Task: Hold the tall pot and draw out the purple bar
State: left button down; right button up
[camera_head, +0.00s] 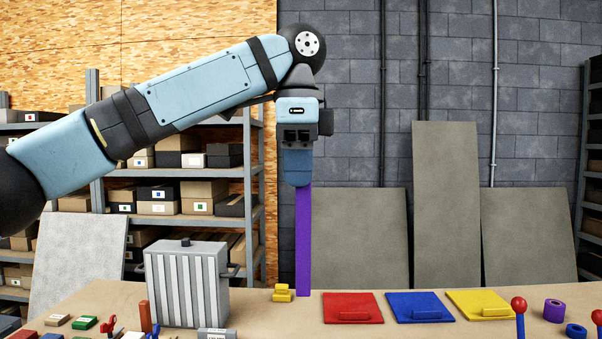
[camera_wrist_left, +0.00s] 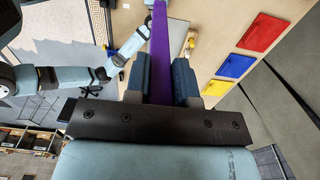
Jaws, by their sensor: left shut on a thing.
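My left gripper (camera_head: 297,180) is shut on the purple bar (camera_head: 303,240), which hangs upright below it in the head view. The bar's lower end shows just over the back part of the table; I cannot tell whether it touches. In the left wrist view the bar (camera_wrist_left: 160,60) runs between the two fingers of this gripper (camera_wrist_left: 160,80). Another light-blue arm of mine reaches in from the left there, and its gripper (camera_wrist_left: 130,48) is small and unclear. I cannot make out the tall pot for sure in either view.
A grey ribbed container (camera_head: 187,285) stands left of the bar, and a small yellow block (camera_head: 283,293) lies close beside it. Red (camera_head: 345,301), blue (camera_head: 414,300) and yellow (camera_head: 470,298) panels lie to the right. Small items crowd the front left.

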pick_arm(q)
jog(key=s+a, duration=0.8)
jog(key=s, duration=0.2)
jog(key=shift+s+a, duration=0.25)
jog(key=shift+a, duration=0.05)
dwell(0.5)
pick_arm(e)
jog(key=o, duration=0.8)
jog(key=shift+d, duration=0.1)
jog(key=v, duration=1.1)
jog(key=shift+d+r, duration=0.2)
jog(key=shift+d, duration=0.15)
pick_arm(q)
jog(key=shift+f, duration=0.1)
pick_arm(e)
jog(key=shift+w, duration=0.1)
